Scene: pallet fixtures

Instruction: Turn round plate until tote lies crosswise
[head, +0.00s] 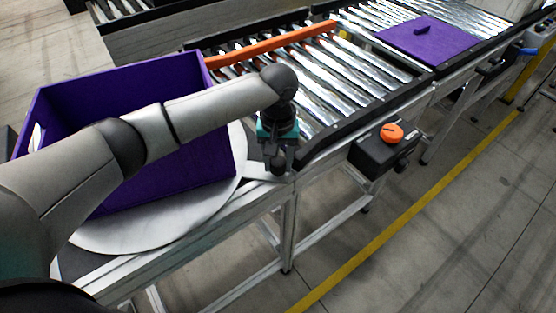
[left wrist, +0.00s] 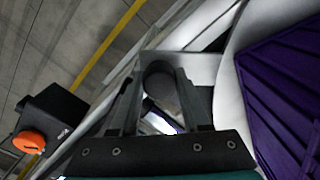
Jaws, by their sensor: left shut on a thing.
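The purple tote (head: 188,150) stands on the round plate (head: 150,228), a pale disc at the near end of the roller line. My left arm crosses in front of the tote and hides part of it. My left gripper (head: 277,165) points down at the plate's right edge. In the left wrist view its fingers (left wrist: 158,88) are closed around a dark round knob (left wrist: 160,77). The knob sits by a light metal tab beside the plate's rim (left wrist: 228,105). The tote's ribbed purple side (left wrist: 285,90) shows at right there. My right gripper is in neither view.
An orange bar (head: 270,44) lies across the rollers (head: 330,80) beyond the tote. A purple panel (head: 425,42) with a small handle lies farther along. A black box with an orange knob (head: 390,132) hangs on the line's near side. The floor with a yellow stripe is clear.

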